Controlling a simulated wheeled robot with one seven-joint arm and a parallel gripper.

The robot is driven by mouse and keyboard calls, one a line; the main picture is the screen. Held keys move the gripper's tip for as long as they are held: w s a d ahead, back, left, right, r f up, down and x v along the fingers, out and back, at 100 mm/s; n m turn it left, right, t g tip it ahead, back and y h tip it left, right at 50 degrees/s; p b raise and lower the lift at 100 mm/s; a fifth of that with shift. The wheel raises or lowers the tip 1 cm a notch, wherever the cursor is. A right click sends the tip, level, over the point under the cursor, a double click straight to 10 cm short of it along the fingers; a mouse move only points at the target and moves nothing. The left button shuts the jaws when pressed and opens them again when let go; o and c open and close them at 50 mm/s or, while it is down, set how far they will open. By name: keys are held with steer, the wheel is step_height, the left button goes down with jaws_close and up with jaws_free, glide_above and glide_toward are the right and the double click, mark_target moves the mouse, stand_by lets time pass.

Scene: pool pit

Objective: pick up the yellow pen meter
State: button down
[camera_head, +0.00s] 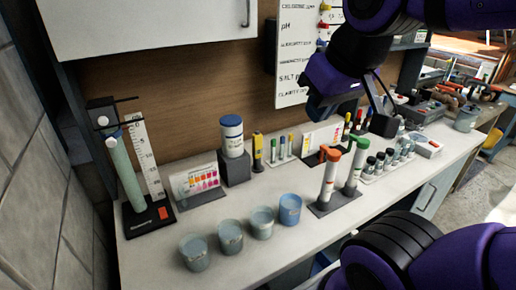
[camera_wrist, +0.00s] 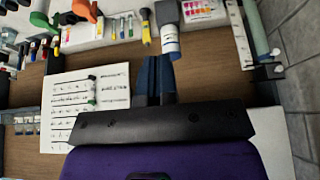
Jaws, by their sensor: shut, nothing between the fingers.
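The yellow pen meter (camera_head: 258,152) stands upright on the counter in the head view, just right of a white bottle with a blue cap. It has a dark lower part. In the wrist view the pen meter (camera_wrist: 145,28) lies near the top, a little beyond and left of my fingertips. My gripper (camera_wrist: 155,62) is shut and empty, apart from the meter. In the head view my purple hand hangs above the counter to the right of the meter, in front of the wall chart.
The white bottle (camera_head: 232,136) stands on a grey block left of the meter. Several small vials (camera_head: 281,150) stand close to its right. Tubes with orange and green tops (camera_head: 328,176) stand further right. Several cups (camera_head: 230,237) line the front edge.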

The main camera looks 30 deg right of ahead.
steer(key=c, duration=1.8)
jaws_free()
steer(key=o, duration=0.4)
steer(key=shift+w, duration=0.1)
steer(key=o, duration=0.3)
steer(key=shift+w+r, duration=0.1)
steer(key=shift+w, duration=0.3)
steer(key=o, duration=0.5)
steer(key=shift+g, duration=0.3)
steer(key=w, duration=0.5)
steer(key=w+d, duration=0.1)
steer(key=w, duration=0.2)
steer(key=shift+w+f, duration=0.25)
steer(key=shift+f, duration=0.1)
steer(key=shift+c, duration=0.2)
steer(key=g, duration=0.1)
glide_above(258, 134)
steer(key=s, duration=0.2)
step_height(258, 134, down, 18)
steer(key=shift+x, duration=5.35)
